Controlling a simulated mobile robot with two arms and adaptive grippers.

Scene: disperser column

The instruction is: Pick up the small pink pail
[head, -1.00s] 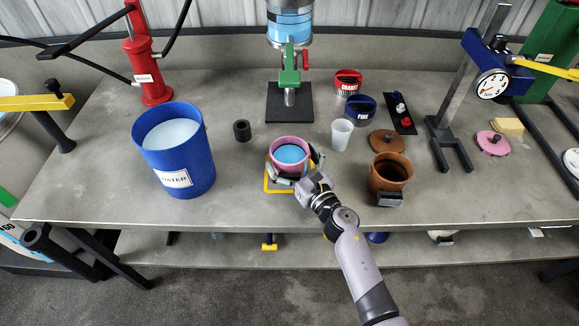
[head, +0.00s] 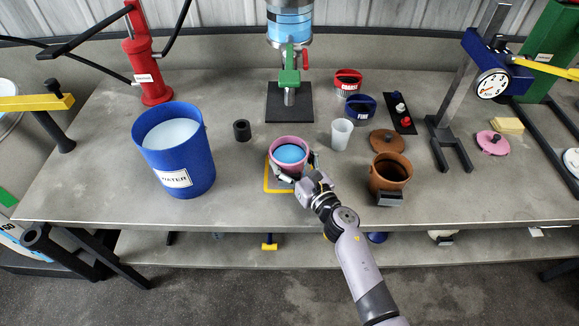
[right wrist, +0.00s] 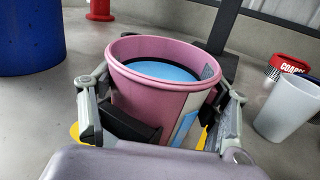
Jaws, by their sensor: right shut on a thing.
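The small pink pail (head: 275,163) holds blue liquid and stands upright at the front middle of the bench. It also shows large in the right wrist view (right wrist: 150,102), with part of a label on its right side. My right gripper (head: 294,172) comes from the front right, its fingers around the pail's sides. It is shut on the pail, as the right wrist view (right wrist: 165,125) shows. A yellow frame (head: 266,184) lies under the pail. I cannot tell clearly whether there is a gap beneath the pail. My left gripper is out of view.
A white cup (head: 341,134) and a brown pot (head: 385,183) stand to the right. A dispenser with a green valve (head: 289,80) is behind.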

